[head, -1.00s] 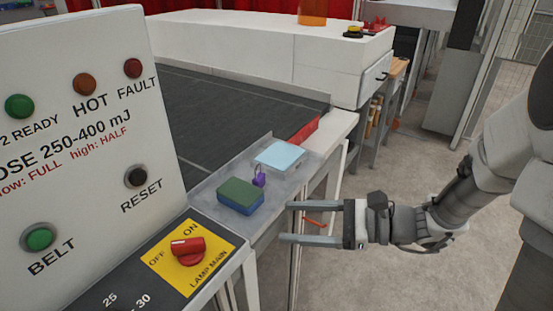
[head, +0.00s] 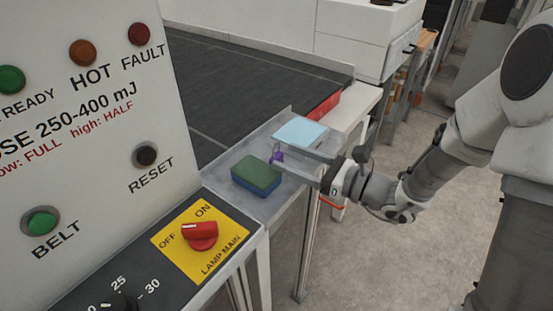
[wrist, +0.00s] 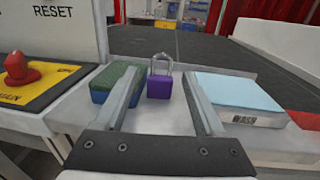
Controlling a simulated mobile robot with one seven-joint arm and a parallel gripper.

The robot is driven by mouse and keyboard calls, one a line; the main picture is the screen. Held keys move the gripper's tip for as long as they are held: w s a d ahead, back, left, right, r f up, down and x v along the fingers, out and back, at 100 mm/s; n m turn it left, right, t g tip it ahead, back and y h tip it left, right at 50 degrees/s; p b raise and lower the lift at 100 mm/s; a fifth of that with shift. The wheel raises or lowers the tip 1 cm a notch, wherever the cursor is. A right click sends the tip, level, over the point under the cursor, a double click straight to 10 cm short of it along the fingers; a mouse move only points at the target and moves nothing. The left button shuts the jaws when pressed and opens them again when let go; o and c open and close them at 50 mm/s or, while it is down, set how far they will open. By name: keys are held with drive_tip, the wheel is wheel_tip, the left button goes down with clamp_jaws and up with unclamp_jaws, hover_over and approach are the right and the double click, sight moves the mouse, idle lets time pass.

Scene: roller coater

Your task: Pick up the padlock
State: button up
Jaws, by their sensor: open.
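The padlock (wrist: 160,84) has a purple body and a grey shackle. In the wrist view it stands upright on the grey metal tray, between my two fingers and a little beyond their tips. In the head view the padlock (head: 277,158) is a small purple patch, partly hidden by my gripper. My gripper (head: 275,153) is open and empty, with its fingers reaching over the tray from the right. It also shows in the wrist view (wrist: 163,77), one finger on each side of the padlock.
A green and blue sponge block (head: 256,175) lies left of the padlock, close to one finger. A pale blue-topped box (wrist: 238,97) marked WASH lies to its right. The control panel with a red lamp switch (head: 200,236) stands at the left. A dark conveyor belt (head: 230,75) runs behind.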

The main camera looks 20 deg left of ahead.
drive_tip(key=x, duration=0.7)
drive_tip(key=shift+w+a+f, duration=0.15)
clamp_jaws()
